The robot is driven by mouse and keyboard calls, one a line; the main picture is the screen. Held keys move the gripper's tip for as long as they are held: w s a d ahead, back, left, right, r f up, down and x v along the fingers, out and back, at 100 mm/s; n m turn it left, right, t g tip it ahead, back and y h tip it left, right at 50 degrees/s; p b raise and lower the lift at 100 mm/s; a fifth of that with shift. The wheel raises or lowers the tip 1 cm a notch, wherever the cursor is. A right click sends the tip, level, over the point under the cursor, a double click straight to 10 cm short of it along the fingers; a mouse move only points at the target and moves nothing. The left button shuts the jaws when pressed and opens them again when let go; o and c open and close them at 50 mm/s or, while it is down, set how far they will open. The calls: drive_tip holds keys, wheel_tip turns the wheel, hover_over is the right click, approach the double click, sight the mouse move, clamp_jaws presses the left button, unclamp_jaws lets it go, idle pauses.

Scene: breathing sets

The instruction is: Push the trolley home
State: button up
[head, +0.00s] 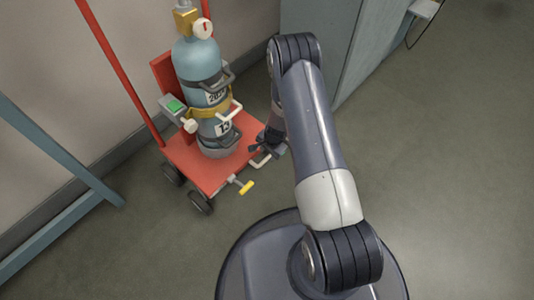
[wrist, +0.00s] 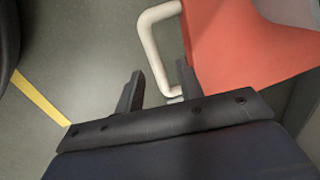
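The red trolley (head: 225,172) stands on the floor near the wall, its dark wheels showing at the front left. It carries a blue-grey gas cylinder (head: 200,62) with a brass valve and a gauge, held by a yellow strap (head: 208,108). A white bar handle (head: 261,161) sticks out from the trolley's edge; this handle also shows in the wrist view (wrist: 152,38). My gripper (head: 262,146) is low beside that edge. In the wrist view its two fingers (wrist: 160,78) are apart, with the handle's lower end close to the right finger. I cannot tell whether they touch.
A grey-blue cabinet (head: 325,35) stands right behind the trolley. A blue frame (head: 60,150) leans along the wall at left. A yellow floor line (wrist: 38,97) shows in the wrist view. Floor at right is clear.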

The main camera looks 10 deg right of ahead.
wheel_tip(320, 180, up, 8)
drive_tip(key=s+p, duration=0.1)
drive_tip(key=p, duration=0.1)
drive_tip(key=shift+d+r, duration=0.15)
drive_tip(key=shift+d, duration=0.3)
drive_tip(key=shift+s, duration=0.1)
drive_tip(key=f+b, duration=0.1)
drive_tip(key=f, duration=0.2)
drive_tip(key=w+f+b, duration=0.1)
drive_tip(key=f, duration=0.3)
drive_tip(key=a+f+b, duration=0.1)
drive_tip(key=f, duration=0.2)
drive_tip(key=shift+w+f+b, duration=0.25)
drive_tip(key=shift+f+b, duration=0.05)
drive_tip(key=shift+f, duration=0.1)
drive_tip(key=shift+s, duration=0.15)
drive_tip(key=shift+r, duration=0.1)
